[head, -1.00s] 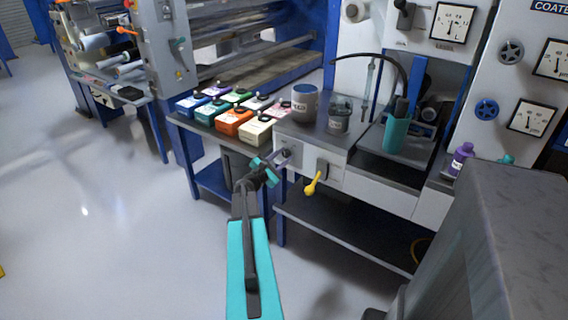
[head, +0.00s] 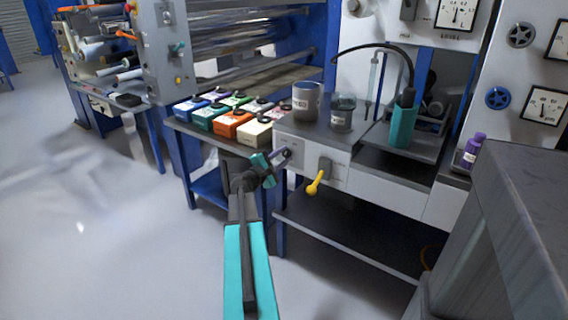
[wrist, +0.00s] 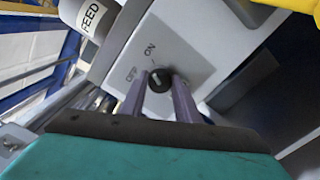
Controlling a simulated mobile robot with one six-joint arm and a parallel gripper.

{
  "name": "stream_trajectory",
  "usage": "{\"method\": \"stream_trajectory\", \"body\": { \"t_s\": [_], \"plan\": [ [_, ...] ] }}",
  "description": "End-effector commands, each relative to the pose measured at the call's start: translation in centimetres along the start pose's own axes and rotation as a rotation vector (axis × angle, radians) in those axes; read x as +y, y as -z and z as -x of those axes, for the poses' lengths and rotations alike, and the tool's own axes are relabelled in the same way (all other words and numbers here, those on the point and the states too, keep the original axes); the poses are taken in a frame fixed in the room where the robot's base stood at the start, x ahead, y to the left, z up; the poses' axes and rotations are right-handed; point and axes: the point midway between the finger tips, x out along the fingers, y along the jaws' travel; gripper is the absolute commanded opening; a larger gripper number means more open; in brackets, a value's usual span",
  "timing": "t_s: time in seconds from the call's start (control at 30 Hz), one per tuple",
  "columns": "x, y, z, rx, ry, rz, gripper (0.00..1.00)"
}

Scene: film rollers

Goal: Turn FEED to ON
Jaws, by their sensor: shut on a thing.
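The FEED knob (wrist: 159,80) is a small black round knob with a pale mark, on a light grey panel (wrist: 195,45) with OFF and ON printed beside it. In the wrist view the mark points up, roughly between the two words; its exact setting is hard to tell. My gripper (wrist: 172,88) has its two purple-grey fingers on either side of the knob, shut on it. In the head view my gripper (head: 284,155) is at the front panel of the bench, left of the yellow lever (head: 316,183), and hides the knob.
A grey cup labelled FEED (wrist: 90,17) stands above the panel. A dark glass jar (head: 342,115) and a teal holder (head: 402,127) stand on the bench. Several coloured boxes (head: 232,124) sit to the left. The grey floor (head: 90,240) at left is clear.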

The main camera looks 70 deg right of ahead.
Motion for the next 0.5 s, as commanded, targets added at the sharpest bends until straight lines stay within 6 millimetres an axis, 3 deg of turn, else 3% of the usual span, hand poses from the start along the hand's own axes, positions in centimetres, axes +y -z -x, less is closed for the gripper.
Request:
{"method": "stream_trajectory", "body": {
  "t_s": [0.03, 0.5],
  "plan": [
    [-0.90, 0.05, 0.10, -0.005, 0.008, -0.025, 0.07],
    [-0.63, -0.16, 0.05, -0.006, 0.010, -0.147, 0.07]
  ]
}}
